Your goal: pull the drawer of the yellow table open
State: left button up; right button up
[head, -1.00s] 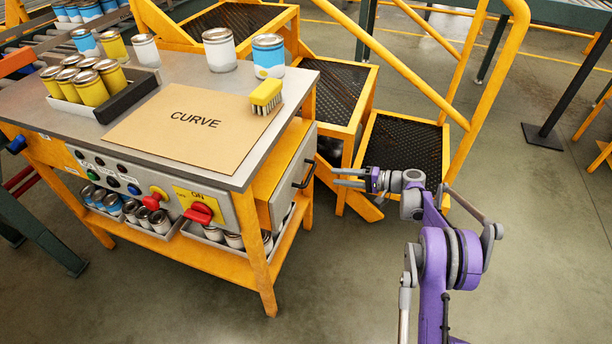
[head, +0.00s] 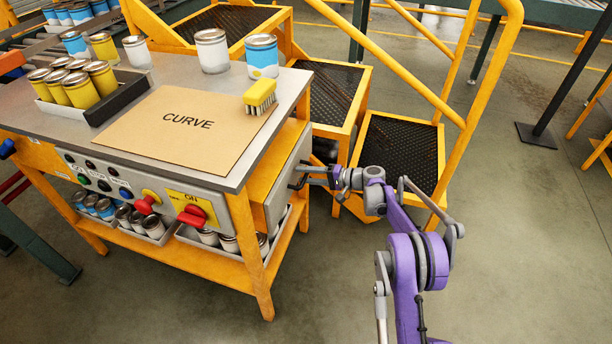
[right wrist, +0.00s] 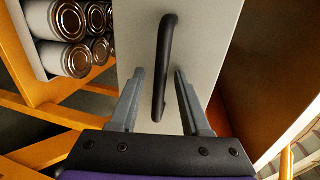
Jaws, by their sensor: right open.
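The yellow table (head: 255,262) has a grey top, and its drawer (head: 283,176) with a pale grey front is on the right side. My right gripper (head: 305,176) is at the handle in the head view. In the right wrist view the right gripper (right wrist: 157,88) is open, with one finger on each side of the handle's near end and a gap on both sides. My left gripper is not in view.
A cardboard sheet (head: 165,140) marked CURVE, a yellow brush (head: 260,93) and several cans lie on the tabletop. Yellow steps (head: 400,150) with a railing stand behind my right gripper. The floor (head: 520,260) at the right is clear.

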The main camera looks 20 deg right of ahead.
grip_shut()
dwell(1.3)
